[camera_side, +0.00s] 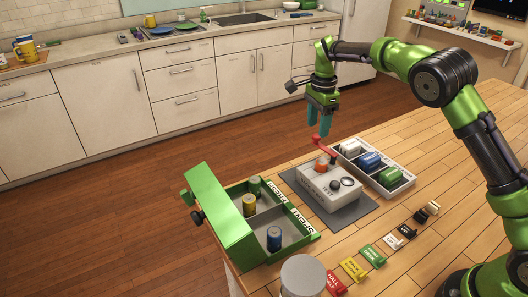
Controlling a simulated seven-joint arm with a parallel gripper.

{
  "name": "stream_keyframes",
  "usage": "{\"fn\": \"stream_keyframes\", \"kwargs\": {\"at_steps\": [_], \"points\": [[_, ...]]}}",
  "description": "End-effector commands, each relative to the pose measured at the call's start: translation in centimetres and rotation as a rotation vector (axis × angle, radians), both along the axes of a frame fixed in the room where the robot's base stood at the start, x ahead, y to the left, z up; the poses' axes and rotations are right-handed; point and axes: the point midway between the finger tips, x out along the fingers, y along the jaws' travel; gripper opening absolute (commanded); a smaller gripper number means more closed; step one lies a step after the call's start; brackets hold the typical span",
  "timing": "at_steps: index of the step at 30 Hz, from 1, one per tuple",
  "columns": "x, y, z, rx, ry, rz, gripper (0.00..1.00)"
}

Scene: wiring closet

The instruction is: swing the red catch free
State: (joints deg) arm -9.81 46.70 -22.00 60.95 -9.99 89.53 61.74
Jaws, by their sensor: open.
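The red catch (325,147) is a slim red lever at the far side of a light grey box (325,192), slanting up toward its far left end. The box sits on a dark grey mat (350,214) and carries an orange round part (322,164) and dark knobs on top. My gripper (318,128) points down with teal fingers, above and close to the raised end of the catch. It is open. I cannot tell whether a finger touches the catch.
A green box (222,220) with cylinders in compartments stands left of the mat. A divided tray (398,186) with white, blue and green blocks lies to the right. Coloured tags (372,256) line the front, near a grey cylinder (303,275).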

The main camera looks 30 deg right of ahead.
Motion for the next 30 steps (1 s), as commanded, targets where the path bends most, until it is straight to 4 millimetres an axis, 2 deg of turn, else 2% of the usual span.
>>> {"fn": "stream_keyframes", "kwargs": {"at_steps": [1, 9, 15, 21, 30], "points": [[0.1, -0.1, 1.3, -0.001, -0.006, -0.001, 0.54], [0.1, -0.1, 8.0, -0.002, -0.007, -0.002, 0.54], [0.1, -0.1, 12.1, -0.002, -0.008, -0.002, 0.54], [0.1, -0.1, 13.8, -0.003, -0.003, 0.000, 0.54], [0.0, -0.1, 14.5, 0.000, -0.002, -0.001, 0.54]]}}
